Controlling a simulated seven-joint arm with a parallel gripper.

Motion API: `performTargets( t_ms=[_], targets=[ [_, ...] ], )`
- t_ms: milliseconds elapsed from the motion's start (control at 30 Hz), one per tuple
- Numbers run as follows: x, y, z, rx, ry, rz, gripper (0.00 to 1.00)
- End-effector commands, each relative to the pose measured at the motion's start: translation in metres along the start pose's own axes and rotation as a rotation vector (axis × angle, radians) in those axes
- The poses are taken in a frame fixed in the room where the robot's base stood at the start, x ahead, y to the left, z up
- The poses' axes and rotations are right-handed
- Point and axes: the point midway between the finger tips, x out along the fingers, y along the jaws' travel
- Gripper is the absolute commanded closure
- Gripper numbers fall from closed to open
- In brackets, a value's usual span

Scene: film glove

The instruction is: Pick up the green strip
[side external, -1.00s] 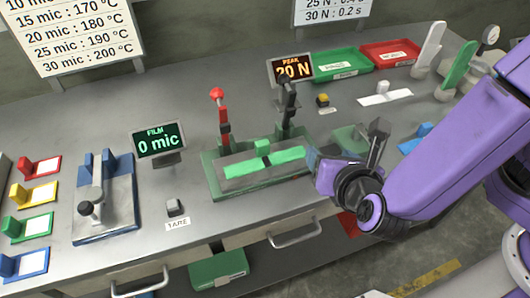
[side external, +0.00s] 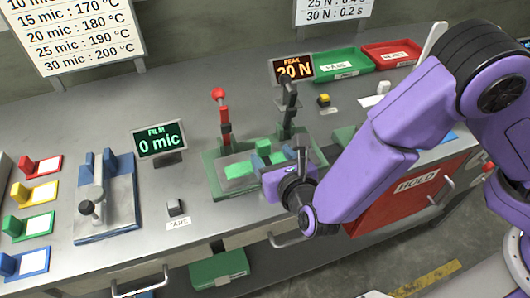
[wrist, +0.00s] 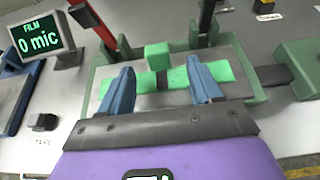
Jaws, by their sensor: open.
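The bright green strip (side external: 238,169) lies flat across a darker green fixture (side external: 218,190) on the bench. In the wrist view the strip (wrist: 178,78) runs left to right, with a dark band near its middle and a small green block (wrist: 157,55) just behind it. My gripper (side external: 281,158) is over the fixture and hides the strip's right part in the side view. In the wrist view my gripper (wrist: 160,66) is open, its two blue fingers apart and overlapping the strip. I cannot tell whether they touch it.
A red-knobbed lever (side external: 221,115) and a dark lever (side external: 289,105) stand behind the fixture. The film display (side external: 160,140) and tare button (side external: 175,207) are to the left. Green (side external: 340,75) and red (side external: 385,62) trays sit at the back. Bench left of the fixture is partly clear.

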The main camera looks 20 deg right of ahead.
Motion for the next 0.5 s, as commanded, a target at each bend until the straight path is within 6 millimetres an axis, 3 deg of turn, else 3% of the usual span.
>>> performTargets(
  t_ms=[333, 500],
  targets=[
    [0.027, 0.000, 0.003, 0.003, -0.001, -0.002, 0.36],
    [0.051, 0.002, 0.010, 0.003, -0.001, -0.002, 0.36]
  ],
)
